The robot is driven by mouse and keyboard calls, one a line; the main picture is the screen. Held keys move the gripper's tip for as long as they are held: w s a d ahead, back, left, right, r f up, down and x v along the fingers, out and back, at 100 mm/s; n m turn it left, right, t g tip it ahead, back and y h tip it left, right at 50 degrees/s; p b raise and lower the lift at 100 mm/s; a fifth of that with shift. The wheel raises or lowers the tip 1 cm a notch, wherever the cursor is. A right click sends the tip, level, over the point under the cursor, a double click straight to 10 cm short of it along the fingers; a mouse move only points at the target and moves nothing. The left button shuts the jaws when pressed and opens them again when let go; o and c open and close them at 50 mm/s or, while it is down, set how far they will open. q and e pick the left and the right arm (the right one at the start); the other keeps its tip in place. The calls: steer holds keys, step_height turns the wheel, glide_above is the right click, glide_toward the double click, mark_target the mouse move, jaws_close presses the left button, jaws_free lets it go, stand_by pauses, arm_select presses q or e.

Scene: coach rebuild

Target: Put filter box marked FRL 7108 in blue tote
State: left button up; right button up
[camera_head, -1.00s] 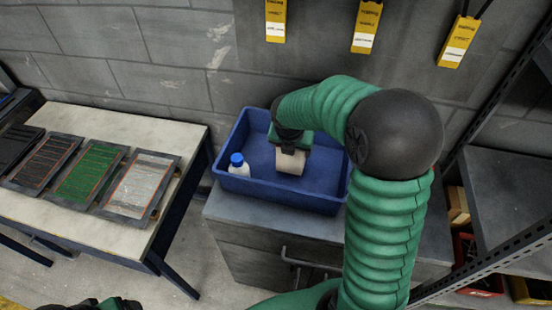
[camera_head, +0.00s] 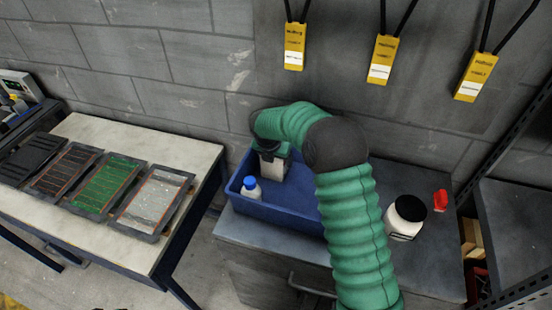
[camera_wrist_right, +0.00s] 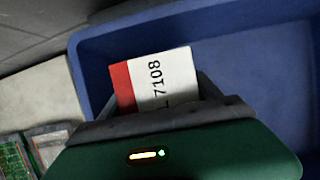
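The filter box (camera_head: 272,170) is pale in the head view. In the right wrist view the box (camera_wrist_right: 155,82) shows a white face, a red band and "7108"; the start of its marking is hidden. My right gripper (camera_head: 270,152) is shut on it, with the fingers (camera_wrist_right: 155,105) at its two sides. The box is inside the outline of the blue tote (camera_head: 278,216), near its back left; I cannot tell if it touches the floor. The tote also shows in the right wrist view (camera_wrist_right: 255,60). My left gripper is out of view.
A white bottle with a blue cap (camera_head: 251,188) stands in the tote's front left corner. A black-lidded white jar (camera_head: 405,217) and a red item (camera_head: 440,200) are on the grey cabinet (camera_head: 265,235). Several framed panels lie on the left table (camera_head: 100,227).

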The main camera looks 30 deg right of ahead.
steer(key=o, duration=0.4)
steer(key=shift+a, duration=0.25)
steer(key=shift+c, duration=0.2)
steer(key=shift+a+r, duration=0.15)
steer(key=shift+a, duration=0.05)
steer(key=shift+r, duration=0.35)
steer(key=v, duration=1.1)
steer(key=shift+a, duration=0.15)
steer(key=shift+s, duration=0.1)
